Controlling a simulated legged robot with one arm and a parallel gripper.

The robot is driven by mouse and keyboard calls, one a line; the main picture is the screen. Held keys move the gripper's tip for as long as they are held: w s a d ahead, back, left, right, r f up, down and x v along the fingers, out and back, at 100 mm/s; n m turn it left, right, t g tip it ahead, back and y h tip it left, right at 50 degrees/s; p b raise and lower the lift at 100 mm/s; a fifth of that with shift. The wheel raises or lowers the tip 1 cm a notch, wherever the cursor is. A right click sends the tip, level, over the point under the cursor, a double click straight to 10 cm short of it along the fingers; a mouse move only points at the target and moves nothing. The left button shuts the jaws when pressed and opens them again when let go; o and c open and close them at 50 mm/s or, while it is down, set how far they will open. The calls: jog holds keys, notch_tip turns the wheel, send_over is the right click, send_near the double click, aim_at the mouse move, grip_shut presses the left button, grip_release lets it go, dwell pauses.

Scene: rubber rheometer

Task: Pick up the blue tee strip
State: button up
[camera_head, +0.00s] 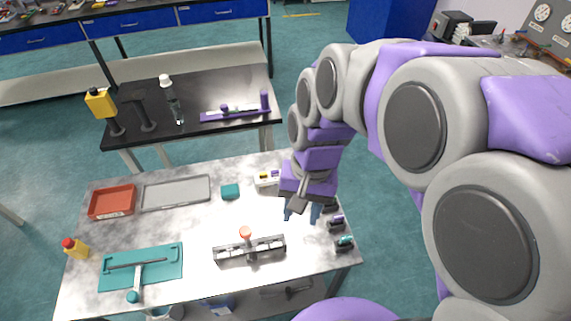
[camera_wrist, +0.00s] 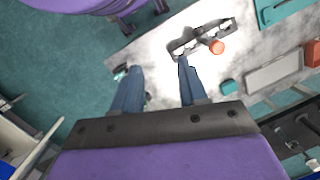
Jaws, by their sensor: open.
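My gripper (camera_head: 301,213) is open, with two blue fingers, above the right part of the grey table; it also shows in the wrist view (camera_wrist: 160,66). Nothing shows held between the fingers. I cannot clearly pick out a blue tee strip. Small dark holders stand along the table's right edge; the nearest (camera_head: 344,243) has a teal top and the one behind it (camera_head: 337,222) a purple top. My gripper is to their left in the head view. In the wrist view a dark and teal piece (camera_wrist: 121,72) shows beside the left fingertip, partly hidden.
A metal fixture with an orange knob (camera_head: 246,233) stands left of my gripper. A black table (camera_head: 225,92) stands behind.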

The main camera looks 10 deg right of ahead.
jog(key=w+d+f+m+t+y+p, duration=0.1)
jog(key=w+d+f+m+p, duration=0.3)
jog(key=w, duration=0.9)
jog(key=w+d+r+m+y+p, duration=0.1)
jog(key=w+d+m+y, duration=0.1)
jog(key=w+m, duration=0.8)
jog(key=w+d+f+p, duration=0.1)
jog(key=w+d+f, duration=0.35)
jog(key=w, duration=0.35)
jog(key=shift+t, duration=0.3)
jog(key=x, duration=0.4)
jog(key=b+x, duration=0.1)
jog(key=x, duration=0.3)
jog(key=b+x, duration=0.1)
jog(key=x, duration=0.2)
jog(key=shift+s+a+f, duration=0.15)
jog(key=shift+s+f, duration=0.15)
jog(key=shift+f, duration=0.1)
jog(key=x, duration=0.1)
jog(key=b+x, duration=0.1)
jog(key=x, duration=0.1)
jog(key=b+x, duration=0.1)
jog(key=x, duration=0.1)
jog(key=shift+s+d+f, duration=0.15)
jog(key=shift+d+f, duration=0.05)
jog(key=shift+d, duration=0.1)
jog(key=shift+r, duration=0.1)
grip_shut()
